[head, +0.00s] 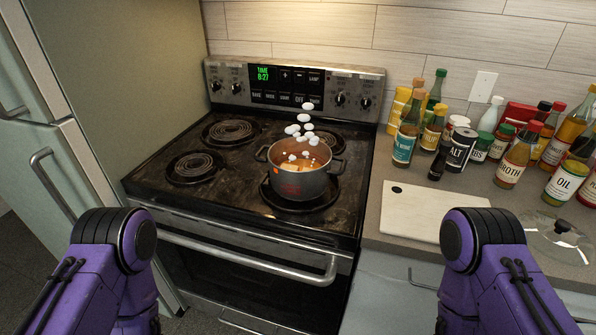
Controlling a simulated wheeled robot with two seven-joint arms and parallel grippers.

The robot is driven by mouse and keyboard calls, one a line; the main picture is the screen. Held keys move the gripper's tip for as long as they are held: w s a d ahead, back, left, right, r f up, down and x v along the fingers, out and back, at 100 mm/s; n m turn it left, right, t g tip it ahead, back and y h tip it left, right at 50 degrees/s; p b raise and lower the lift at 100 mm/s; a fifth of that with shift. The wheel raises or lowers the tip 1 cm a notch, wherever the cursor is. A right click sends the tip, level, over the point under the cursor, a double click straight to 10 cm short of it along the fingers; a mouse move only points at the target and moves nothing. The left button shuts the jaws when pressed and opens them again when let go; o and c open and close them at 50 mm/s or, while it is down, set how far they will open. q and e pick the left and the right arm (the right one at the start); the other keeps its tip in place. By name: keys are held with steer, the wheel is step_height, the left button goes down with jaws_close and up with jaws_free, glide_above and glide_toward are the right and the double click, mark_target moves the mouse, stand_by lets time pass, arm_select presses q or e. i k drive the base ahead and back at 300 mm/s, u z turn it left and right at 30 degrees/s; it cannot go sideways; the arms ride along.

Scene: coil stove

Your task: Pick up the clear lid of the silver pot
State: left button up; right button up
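The silver pot (298,183) stands without a lid on the front right coil of the stove. White puffs (306,133) float over it, and something orange shows inside. A clear lid with a dark knob (560,228) lies knob up on the counter at the far right. It is beside the cutting board, behind my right arm. My two purple arms come in at the lower left and lower right. Neither gripper shows in the head view. The pot is well to the left of the lid.
A pale cutting board (432,211) lies on the counter (374,227) right of the stove (170,215). Several bottles and jars, among them an oil bottle (567,181) and a broth bottle (516,158), crowd behind the lid and board. A fridge (45,165) stands at left.

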mark_target(553, 237)
steer(key=u, duration=1.65)
steer(key=k, duration=1.3)
steer(key=z, duration=1.8)
